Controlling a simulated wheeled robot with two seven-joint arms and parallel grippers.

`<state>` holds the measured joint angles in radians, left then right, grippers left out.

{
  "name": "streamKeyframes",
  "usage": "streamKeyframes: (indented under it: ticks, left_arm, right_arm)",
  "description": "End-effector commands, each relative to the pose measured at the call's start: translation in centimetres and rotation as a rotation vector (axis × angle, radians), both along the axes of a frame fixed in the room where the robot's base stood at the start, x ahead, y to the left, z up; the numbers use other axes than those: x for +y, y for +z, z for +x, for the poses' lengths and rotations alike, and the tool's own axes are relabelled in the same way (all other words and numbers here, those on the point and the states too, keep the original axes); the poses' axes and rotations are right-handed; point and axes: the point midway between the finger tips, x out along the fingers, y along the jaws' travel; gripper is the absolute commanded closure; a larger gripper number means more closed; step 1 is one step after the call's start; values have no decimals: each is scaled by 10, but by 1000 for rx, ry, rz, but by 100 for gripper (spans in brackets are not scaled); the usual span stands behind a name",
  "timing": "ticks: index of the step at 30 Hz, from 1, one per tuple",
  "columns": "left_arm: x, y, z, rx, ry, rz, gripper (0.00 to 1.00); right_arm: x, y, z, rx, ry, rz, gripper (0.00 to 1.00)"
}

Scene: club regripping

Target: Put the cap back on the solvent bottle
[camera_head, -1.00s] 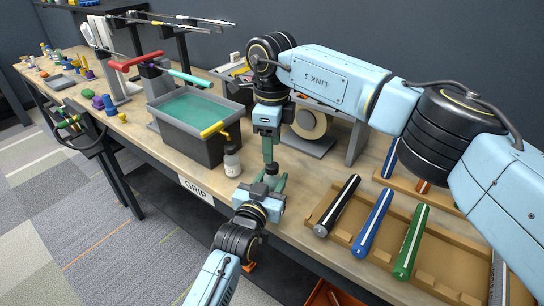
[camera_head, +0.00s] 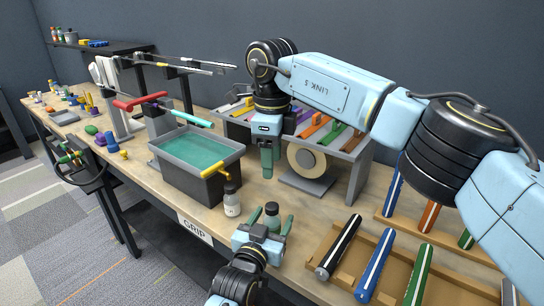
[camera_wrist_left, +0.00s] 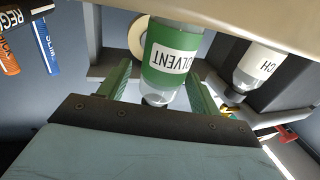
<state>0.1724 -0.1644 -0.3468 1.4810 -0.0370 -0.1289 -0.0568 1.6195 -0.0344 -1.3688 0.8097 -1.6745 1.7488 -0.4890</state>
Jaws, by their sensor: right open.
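The solvent bottle (camera_wrist_left: 165,75) has a green label and clear shoulders, and stands on the bench. In the head view it shows just beyond my left gripper, with a dark cap (camera_head: 271,208) sitting on its top. The cap also shows at the bottle's mouth in the left wrist view (camera_wrist_left: 156,100); how tightly it sits I cannot tell. My left gripper (camera_head: 270,219) is open, its green fingers apart on either side of the bottle, with a visible gap at least on one side. My right gripper (camera_head: 267,161) hangs fingers down, open and empty, above and behind the bottle.
A white-labelled bottle (camera_head: 232,201) with a dark cap stands left of the solvent bottle. A grey tray of teal liquid (camera_head: 200,172) is behind it. A tape roll stand (camera_head: 306,160) stands behind right. A wooden rack (camera_head: 330,240) of grips lies to the right.

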Motion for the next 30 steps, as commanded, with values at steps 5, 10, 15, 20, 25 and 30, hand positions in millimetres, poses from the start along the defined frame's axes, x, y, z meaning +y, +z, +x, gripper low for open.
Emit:
streamKeyframes:
  ticks: [5, 10, 15, 20, 25, 30]
  left_arm:
    - [0, 0, 0, 0, 0, 0, 37]
    - [3, 0, -7, 1, 0, 0, 37]
    - [13, 0, -33, 2, 0, 1, 37]
    - [26, -1, -67, 3, 0, 1, 37]
    - [38, 0, -99, 2, 0, 1, 37]
    - [45, 0, -118, 1, 0, 0, 37]
  right_arm:
    - [0, 0, 0, 0, 0, 0, 47]
    - [0, 1, 0, 0, 0, 0, 47]
    - [0, 6, 0, 0, 0, 0, 47]
    - [0, 10, 0, 0, 0, 0, 47]
    - [0, 12, 0, 0, 0, 0, 47]
    - [0, 13, 0, 0, 0, 0, 47]
